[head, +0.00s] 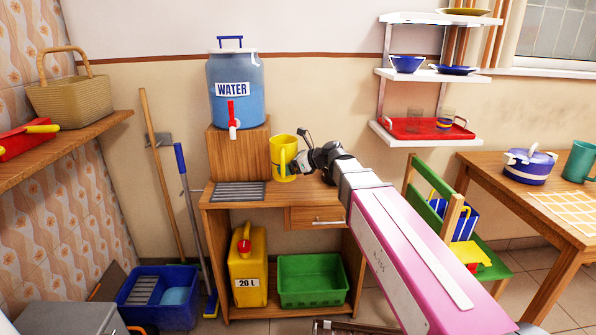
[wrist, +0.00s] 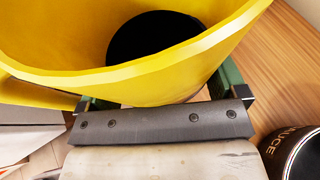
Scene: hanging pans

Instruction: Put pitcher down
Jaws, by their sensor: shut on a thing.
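The yellow pitcher (head: 277,158) is upright above the right part of the small wooden desk (head: 225,219), just right of the wooden box under the water dispenser. My gripper (head: 287,163) reaches it from the right and is shut on it. In the wrist view, the pitcher's wide yellow rim (wrist: 130,78) fills the top, with a dark inside, and green finger parts show at both ends of my gripper's bar. The part held is mostly hidden. I cannot tell whether the pitcher's base touches the desk top.
A blue water dispenser (head: 236,105) stands on the wooden box (head: 240,155). A grey grate (head: 238,192) lies on the desk before it. The desk's front right top is bare. Below are a yellow canister (head: 247,270) and green bin (head: 310,280). A green chair (head: 425,205) stands right.

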